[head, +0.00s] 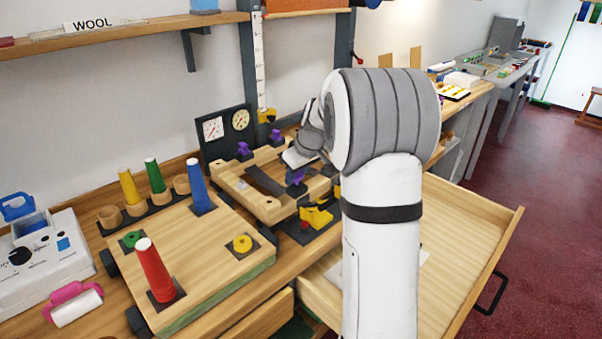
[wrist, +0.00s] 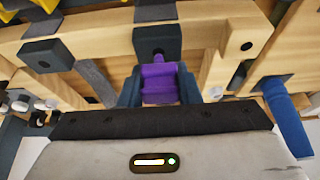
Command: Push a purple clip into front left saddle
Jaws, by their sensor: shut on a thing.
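A purple clip (wrist: 158,80) sits between the two dark fingers of my gripper (wrist: 159,92) in the wrist view. The gripper is shut on it. Just beyond the clip, a dark saddle block (wrist: 157,42) sits on the wooden frame (wrist: 214,32); the clip looks close to it, but I cannot tell whether it is seated. In the head view my gripper (head: 296,184) is over the near side of the wooden frame (head: 268,205), with some purple showing (head: 298,176). Two other purple clips (head: 243,149) (head: 276,136) stand on the frame's far side. My arm hides its right part.
A wooden board (head: 205,253) with coloured cones stands left of the frame. Yellow and red pieces (head: 316,216) lie near the frame's front. Two dials (head: 226,131) stand behind it. An open drawer (head: 460,240) juts out at the right.

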